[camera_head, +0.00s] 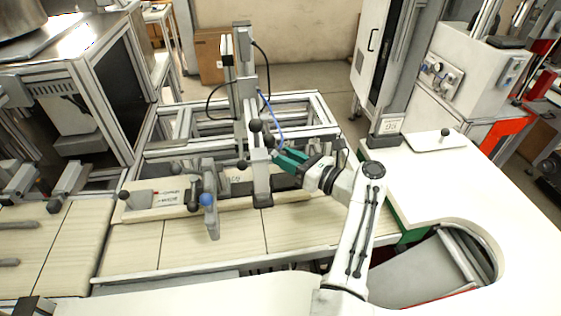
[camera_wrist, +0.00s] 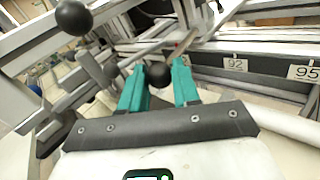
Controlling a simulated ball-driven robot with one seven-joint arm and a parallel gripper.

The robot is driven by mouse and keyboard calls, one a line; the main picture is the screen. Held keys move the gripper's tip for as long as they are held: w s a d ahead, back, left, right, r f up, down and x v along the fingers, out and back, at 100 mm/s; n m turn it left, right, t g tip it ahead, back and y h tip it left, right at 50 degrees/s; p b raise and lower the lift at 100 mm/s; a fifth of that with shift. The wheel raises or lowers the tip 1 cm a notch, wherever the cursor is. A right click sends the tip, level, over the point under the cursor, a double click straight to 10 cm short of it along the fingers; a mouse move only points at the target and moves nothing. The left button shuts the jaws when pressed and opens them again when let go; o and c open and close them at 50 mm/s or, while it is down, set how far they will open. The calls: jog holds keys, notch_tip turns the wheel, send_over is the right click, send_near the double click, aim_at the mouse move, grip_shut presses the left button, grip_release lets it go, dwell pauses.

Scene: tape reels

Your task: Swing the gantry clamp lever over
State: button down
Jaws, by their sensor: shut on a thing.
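The gantry (camera_head: 250,95) is a grey upright post with a carriage at the middle of the bench. Black ball knobs sit on its carriage, with one upper knob (camera_head: 255,125) plain in the head view. My gripper (camera_head: 277,158) reaches in from the right, its teal fingers at the carriage's right side. In the wrist view, my gripper (camera_wrist: 160,70) has a black ball knob (camera_wrist: 158,75) of the clamp lever between its fingers and is shut on it. Another black knob (camera_wrist: 73,16) stands apart at upper left. The lever's rod is mostly hidden in the head view.
A blue-knobbed lever (camera_head: 206,199) stands left of the gantry, above the pale bench (camera_head: 235,235). A grey machine (camera_head: 62,85) is at left. A white worktop (camera_head: 450,180) lies at right. Cables hang from the gantry post, near my gripper.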

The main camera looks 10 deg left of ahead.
jog(key=w+d+n+g+y+b, duration=0.1)
jog(key=w+d+n+g+b, duration=0.1)
jog(key=w+d+b, duration=0.4)
jog(key=shift+w+r+g+b, duration=0.2)
jog(key=shift+w+g+b, duration=0.35)
jog(key=shift+g, duration=0.05)
jog(key=shift+w+d+r, duration=0.1)
jog(key=shift+r, duration=0.05)
jog(key=c, duration=1.2)
grip_release()
jog(key=o, duration=0.4)
jog(key=shift+w+f, duration=0.1)
jog(key=shift+f, duration=0.1)
jog(key=shift+f, duration=0.1)
jog(key=p+v, duration=0.1)
jog(key=v, duration=0.9)
jog(key=shift+d+f, duration=0.15)
jog(key=shift+d, duration=0.15)
